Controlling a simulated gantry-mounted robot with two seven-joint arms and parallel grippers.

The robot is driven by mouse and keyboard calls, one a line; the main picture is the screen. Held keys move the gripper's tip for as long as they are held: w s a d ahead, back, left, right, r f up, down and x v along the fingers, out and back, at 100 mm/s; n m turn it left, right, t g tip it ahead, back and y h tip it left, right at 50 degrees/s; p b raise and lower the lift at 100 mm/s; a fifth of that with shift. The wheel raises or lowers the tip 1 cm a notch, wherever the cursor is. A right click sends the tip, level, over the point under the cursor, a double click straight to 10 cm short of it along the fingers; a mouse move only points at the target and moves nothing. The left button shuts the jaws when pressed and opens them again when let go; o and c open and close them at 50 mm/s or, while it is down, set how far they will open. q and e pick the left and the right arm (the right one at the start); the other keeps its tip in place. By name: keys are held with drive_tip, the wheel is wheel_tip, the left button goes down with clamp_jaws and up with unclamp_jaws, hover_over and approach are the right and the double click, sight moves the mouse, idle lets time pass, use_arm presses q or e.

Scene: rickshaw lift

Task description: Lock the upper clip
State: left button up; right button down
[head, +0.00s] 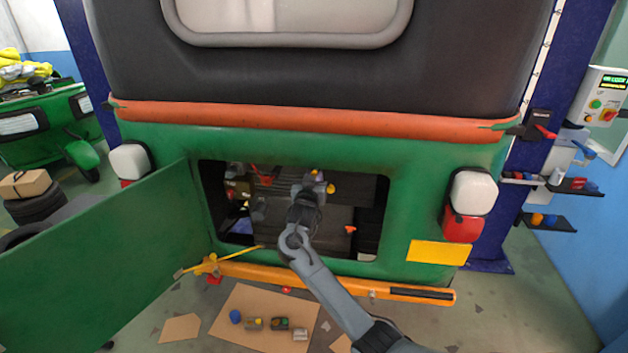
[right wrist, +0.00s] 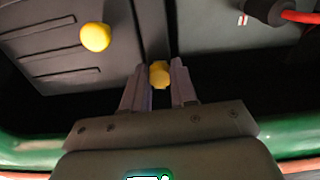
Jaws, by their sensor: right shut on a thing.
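My right arm reaches into the open rear compartment (head: 360,217) of the green rickshaw. My right gripper (head: 312,180) is inside it, near the upper edge of the opening. In the right wrist view the gripper (right wrist: 159,82) is shut on a yellow knob (right wrist: 159,74), which sits between its two fingertips. A second yellow knob (right wrist: 95,37) is on a dark ribbed panel (right wrist: 75,62) to the left in that view. In the head view one yellow knob (head: 331,188) shows just right of the gripper. I cannot tell which part is the upper clip. My left gripper is not in view.
The green rear door (head: 100,265) hangs open at the left. An orange bumper (head: 240,271) runs below the opening. Cardboard (head: 245,300) with small parts lies on the floor. A dark part with a red hose (right wrist: 300,17) is at the upper right in the wrist view.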

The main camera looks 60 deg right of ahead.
drive_tip(key=m+b, duration=1.1)
drive_tip(key=m, duration=0.5)
drive_tip(key=shift+m, duration=0.3)
idle(0.3)
drive_tip(key=c, duration=0.9)
unclamp_jaws()
